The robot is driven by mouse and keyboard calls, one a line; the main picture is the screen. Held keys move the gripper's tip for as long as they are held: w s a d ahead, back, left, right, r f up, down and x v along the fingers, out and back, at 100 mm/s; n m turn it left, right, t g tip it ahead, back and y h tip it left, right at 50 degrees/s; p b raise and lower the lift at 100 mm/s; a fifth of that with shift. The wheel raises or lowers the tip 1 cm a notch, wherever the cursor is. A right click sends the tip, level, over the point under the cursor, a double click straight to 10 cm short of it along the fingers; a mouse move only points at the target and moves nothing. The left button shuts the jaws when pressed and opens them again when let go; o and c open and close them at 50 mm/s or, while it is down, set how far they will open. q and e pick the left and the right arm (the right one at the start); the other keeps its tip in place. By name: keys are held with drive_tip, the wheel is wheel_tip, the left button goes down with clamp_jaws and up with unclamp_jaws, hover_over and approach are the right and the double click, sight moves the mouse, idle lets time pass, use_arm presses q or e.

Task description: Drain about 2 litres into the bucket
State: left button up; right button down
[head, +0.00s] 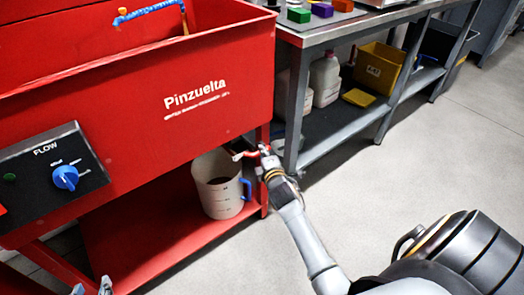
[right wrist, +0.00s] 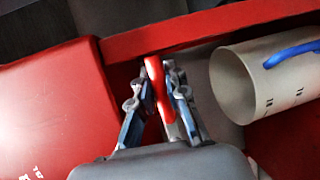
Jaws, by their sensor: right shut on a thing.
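The bucket (head: 222,196), pale with dark marks and a blue handle, stands upright on the red lower shelf under the red Pinzuelta tank (head: 215,60). A metal spout (head: 240,155) shows above the bucket's right rim. My right gripper (head: 264,156) is shut on a red valve lever beside the spout. In the right wrist view the red lever (right wrist: 157,90) stands between the fingers, and the bucket (right wrist: 262,85) is apart to the right. I cannot tell how much liquid is in it. My left gripper (head: 91,287) is at the bottom left, fingertips apart, empty.
A FLOW panel with a blue knob (head: 66,177) is on the tank's left. A grey bench (head: 325,38) at the right holds white jugs (head: 324,79) and a yellow bin (head: 377,68) below. The floor at right is clear.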

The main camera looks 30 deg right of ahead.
drive_tip(key=shift+a+f+m+p, duration=0.1)
drive_tip(key=shift+f+m+p, duration=0.35)
drive_tip(key=shift+p, duration=0.7)
use_arm(q)
drive_tip(key=s+a+f+g+y+p, duration=0.1)
drive_tip(key=s+a+f+g, duration=0.1)
drive_tip(key=s, duration=0.5)
drive_tip(key=s+a+f+g+y+p, duration=0.1)
drive_tip(key=s+a+f+g, duration=0.2)
drive_tip(key=s+g, duration=0.4)
drive_tip(key=shift+f+p, duration=0.35)
drive_tip(key=shift+f, duration=0.35)
use_arm(e)
drive_tip(key=shift+a+f+m+g+y, duration=0.2)
drive_tip(key=shift+f+m+g+y, duration=0.4)
drive_tip(key=shift+f+m, duration=0.4)
drive_tip(key=c, duration=1.3)
unclamp_jaws()
drive_tip(key=shift+s, duration=0.15)
